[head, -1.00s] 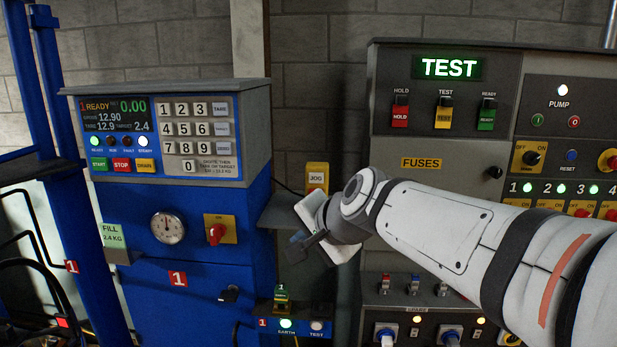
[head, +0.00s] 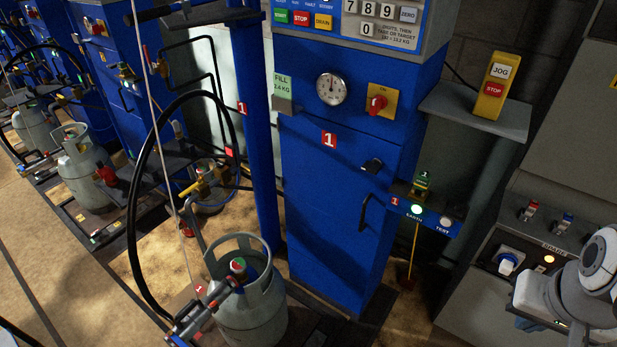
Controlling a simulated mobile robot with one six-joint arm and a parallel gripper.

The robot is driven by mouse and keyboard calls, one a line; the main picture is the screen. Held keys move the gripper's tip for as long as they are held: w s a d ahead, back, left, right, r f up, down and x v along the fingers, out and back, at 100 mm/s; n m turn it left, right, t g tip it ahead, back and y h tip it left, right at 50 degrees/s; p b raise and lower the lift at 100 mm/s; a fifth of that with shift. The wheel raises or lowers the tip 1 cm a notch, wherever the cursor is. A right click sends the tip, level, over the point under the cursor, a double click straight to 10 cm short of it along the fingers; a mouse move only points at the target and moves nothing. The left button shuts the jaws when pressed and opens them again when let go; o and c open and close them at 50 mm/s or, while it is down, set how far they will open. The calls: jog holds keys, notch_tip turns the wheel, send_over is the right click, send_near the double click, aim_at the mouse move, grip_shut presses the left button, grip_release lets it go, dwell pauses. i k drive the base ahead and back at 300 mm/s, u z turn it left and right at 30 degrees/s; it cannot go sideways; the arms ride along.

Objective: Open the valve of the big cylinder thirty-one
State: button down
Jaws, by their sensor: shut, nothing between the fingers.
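A big grey gas cylinder (head: 250,322) stands upright at the bottom centre, in front of the blue scale cabinet marked 1. Its valve (head: 238,268), with a red and green top, sits inside the collar. A hose coupling (head: 195,318) lies against the collar's left side; I cannot tell whether it is joined to the valve. No number thirty-one is readable on any cylinder. My gripper (head: 535,318) is at the bottom right, well right of this cylinder and apart from it. It is shut and empty, its fingers partly hidden by the wrist.
The blue cabinet (head: 335,215) has a dial (head: 332,88) and a red switch (head: 377,103). A yellow jog/stop box (head: 494,88) stands on a shelf. More grey cylinders (head: 85,170) stand at the left. Bare floor (head: 60,245) lies at the lower left. A black hose loops left of the near cylinder.

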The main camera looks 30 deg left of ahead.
aim_at(238, 265)
jog(key=u, duration=1.75)
jog(key=k, duration=0.45)
jog(key=u, duration=0.8)
jog(key=i, duration=1.1)
jog(key=z, duration=0.45)
